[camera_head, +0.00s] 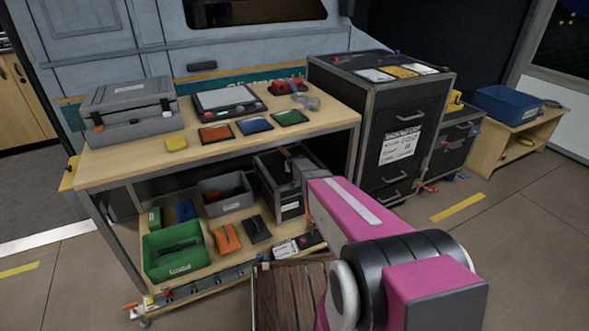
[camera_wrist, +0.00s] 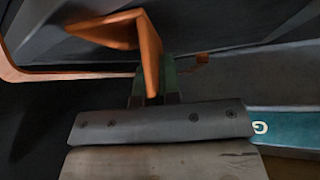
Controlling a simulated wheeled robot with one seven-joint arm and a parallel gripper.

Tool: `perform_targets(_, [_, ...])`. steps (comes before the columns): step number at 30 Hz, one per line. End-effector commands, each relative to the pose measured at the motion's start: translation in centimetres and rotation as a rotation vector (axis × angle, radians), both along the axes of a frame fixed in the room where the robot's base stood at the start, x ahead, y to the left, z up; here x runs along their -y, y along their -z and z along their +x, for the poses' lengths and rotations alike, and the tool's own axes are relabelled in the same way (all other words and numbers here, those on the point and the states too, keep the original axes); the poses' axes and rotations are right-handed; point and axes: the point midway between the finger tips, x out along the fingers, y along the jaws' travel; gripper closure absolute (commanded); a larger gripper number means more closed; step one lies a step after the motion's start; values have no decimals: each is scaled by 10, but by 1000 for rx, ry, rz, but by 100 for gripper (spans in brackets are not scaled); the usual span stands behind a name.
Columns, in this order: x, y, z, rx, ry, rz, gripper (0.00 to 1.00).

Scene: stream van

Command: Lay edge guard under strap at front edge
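In the wrist view, an orange L-shaped piece, apparently the edge guard (camera_wrist: 150,50), stands at the tips of my gripper (camera_wrist: 154,88). The greenish fingers look closed on its lower end, and one flange of the piece spreads to the left. A thin orange-brown strip (camera_wrist: 60,76) runs behind it along a dark surface; I cannot tell whether it is the strap. In the head view, my magenta arm reaches toward a black case (camera_head: 290,207) on the lower shelf, and my gripper is not clearly visible there. I cannot make out contact between guard and strap.
The workbench (camera_head: 130,160) top holds a grey toolbox (camera_head: 135,110), a scale (camera_head: 228,102) and several coloured pads. The lower shelf holds a green bin (camera_head: 175,252) and a grey bin (camera_head: 228,197). A black drawer cabinet (camera_head: 385,130) stands to the right. Floor is open farther right.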

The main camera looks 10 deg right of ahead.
Motion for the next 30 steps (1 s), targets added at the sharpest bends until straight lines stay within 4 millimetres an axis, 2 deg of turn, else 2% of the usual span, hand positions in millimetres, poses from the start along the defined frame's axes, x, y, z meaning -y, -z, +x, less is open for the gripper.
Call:
perform_targets(1, [0,1,0,0,0,0,100])
perform_targets(4, [0,1,0,0,0,0,66])
perform_targets(17, [0,-3,-4,0,0,0,66])
perform_targets(23, [-1,-20,-22,1,0,0,66])
perform_targets(30, [-4,-52,-55,1,0,0,66])
